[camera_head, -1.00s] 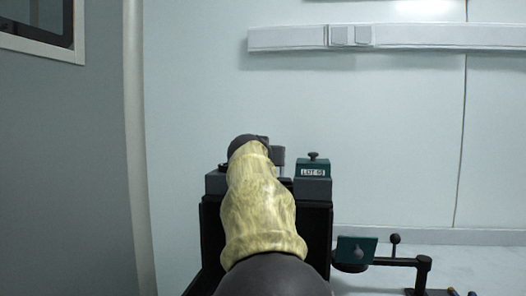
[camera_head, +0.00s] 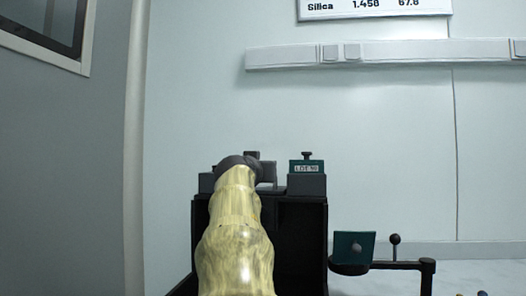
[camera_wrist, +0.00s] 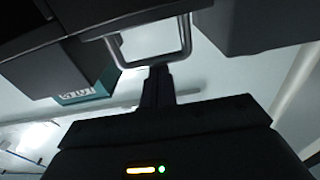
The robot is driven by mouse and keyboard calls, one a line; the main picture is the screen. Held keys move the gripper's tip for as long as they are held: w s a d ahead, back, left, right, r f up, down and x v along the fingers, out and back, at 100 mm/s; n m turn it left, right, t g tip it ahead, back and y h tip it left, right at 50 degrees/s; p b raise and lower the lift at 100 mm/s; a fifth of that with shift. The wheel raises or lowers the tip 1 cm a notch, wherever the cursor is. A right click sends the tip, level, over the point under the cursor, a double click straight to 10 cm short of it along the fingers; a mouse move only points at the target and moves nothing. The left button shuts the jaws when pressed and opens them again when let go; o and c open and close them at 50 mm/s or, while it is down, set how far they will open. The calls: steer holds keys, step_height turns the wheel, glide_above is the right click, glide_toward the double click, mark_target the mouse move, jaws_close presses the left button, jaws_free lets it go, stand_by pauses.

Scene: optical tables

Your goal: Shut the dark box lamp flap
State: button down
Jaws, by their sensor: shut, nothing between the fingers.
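The dark box (camera_head: 302,240) stands in the lower middle of the head view, with a black recessed-looking front. Its flap cannot be told apart with certainty; a dark edge (camera_head: 184,286) juts out at the box's lower left. My gripper (camera_wrist: 158,72) shows in the wrist view with its fingers together and empty. Its fingertips are close to a grey metal loop handle (camera_wrist: 150,58) under dark blocks; contact cannot be told. In the head view my arm hides the box's left front and the gripper's fingers.
A green labelled block (camera_head: 306,167) with a knob sits on the box's top right. To the right, a green plate (camera_head: 353,246) and a black jointed arm (camera_head: 395,264) stand beside the box. A grey panel (camera_head: 70,180) rises at left.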

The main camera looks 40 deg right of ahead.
steer(key=shift+f+b, duration=0.3)
steer(key=shift+b, duration=0.05)
stand_by(0.3)
steer(key=shift+r, duration=0.15)
step_height(320, 180, up, 4)
steer(key=p, duration=0.4)
steer(key=f+b+v, duration=0.1)
steer(key=b+v, duration=0.4)
steer(key=v, duration=0.4)
steer(key=shift+s+b, duration=0.3)
steer(key=shift+b, duration=0.1)
steer(key=shift+w+a+f, duration=0.1)
steer(key=shift+f, duration=0.05)
